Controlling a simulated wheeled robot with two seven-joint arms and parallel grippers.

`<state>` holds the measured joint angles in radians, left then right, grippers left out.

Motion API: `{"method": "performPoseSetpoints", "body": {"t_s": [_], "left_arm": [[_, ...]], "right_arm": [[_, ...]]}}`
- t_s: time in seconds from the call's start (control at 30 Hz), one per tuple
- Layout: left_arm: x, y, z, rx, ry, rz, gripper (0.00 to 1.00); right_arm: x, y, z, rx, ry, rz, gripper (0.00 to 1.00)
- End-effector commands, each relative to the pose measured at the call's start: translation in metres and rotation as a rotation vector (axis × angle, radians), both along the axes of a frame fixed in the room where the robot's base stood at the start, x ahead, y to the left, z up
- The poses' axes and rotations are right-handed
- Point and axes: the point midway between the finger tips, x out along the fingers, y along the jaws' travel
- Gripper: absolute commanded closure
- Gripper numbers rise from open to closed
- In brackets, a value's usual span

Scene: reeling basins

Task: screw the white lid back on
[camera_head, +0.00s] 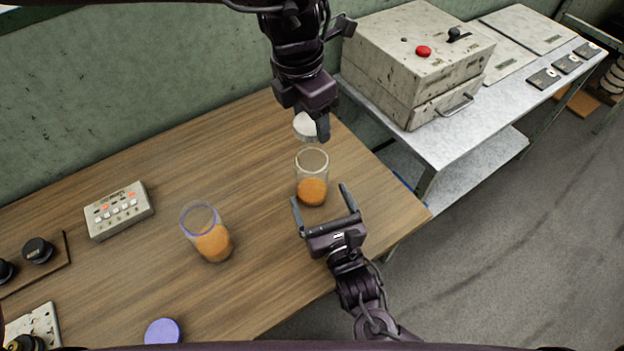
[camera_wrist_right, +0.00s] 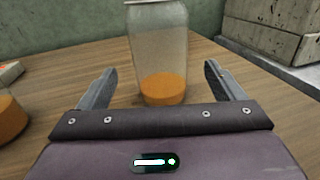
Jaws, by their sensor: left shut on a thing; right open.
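The white lid (camera_head: 306,126) is held in my left gripper (camera_head: 318,128), above and a little behind a clear jar (camera_head: 312,165). That jar stands upright on the wooden table, open at the top, with orange contents at its bottom. The gripper hides part of the lid. My right gripper (camera_head: 325,203) is open in front of this jar, its fingers pointing towards it.
A second jar with a blue rim (camera_head: 207,232) and orange contents stands to the left. A blue lid (camera_head: 162,331) lies near the front edge. A button box (camera_head: 119,210) and black knobs (camera_head: 38,250) are further left. A machine box (camera_head: 415,60) stands on the side bench.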

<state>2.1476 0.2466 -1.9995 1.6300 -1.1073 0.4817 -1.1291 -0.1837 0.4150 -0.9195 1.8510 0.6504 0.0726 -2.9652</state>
Motion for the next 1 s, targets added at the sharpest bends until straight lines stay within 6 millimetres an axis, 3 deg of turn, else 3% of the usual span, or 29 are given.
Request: {"method": "performPoseSetpoints", "body": {"t_s": [0.2,0.4,0.87,1.0], "left_arm": [[0.0,0.0,0.0,0.0,0.0,0.0,0.68],[0.0,0.0,0.0,0.0,0.0,0.0,0.68],[0.0,0.0,0.0,0.0,0.0,0.0,0.68],[0.0,0.0,0.0,0.0,0.0,0.0,0.68]], "right_arm": [[0.042,0.014,0.001,0.002,-0.002,-0.002,0.11],[0.066,0.022,0.0,0.001,0.0,-0.002,0.11],[0.076,0.026,0.0,0.001,0.001,0.0,0.11],[0.076,0.026,0.0,0.001,0.001,0.0,0.29]]}}
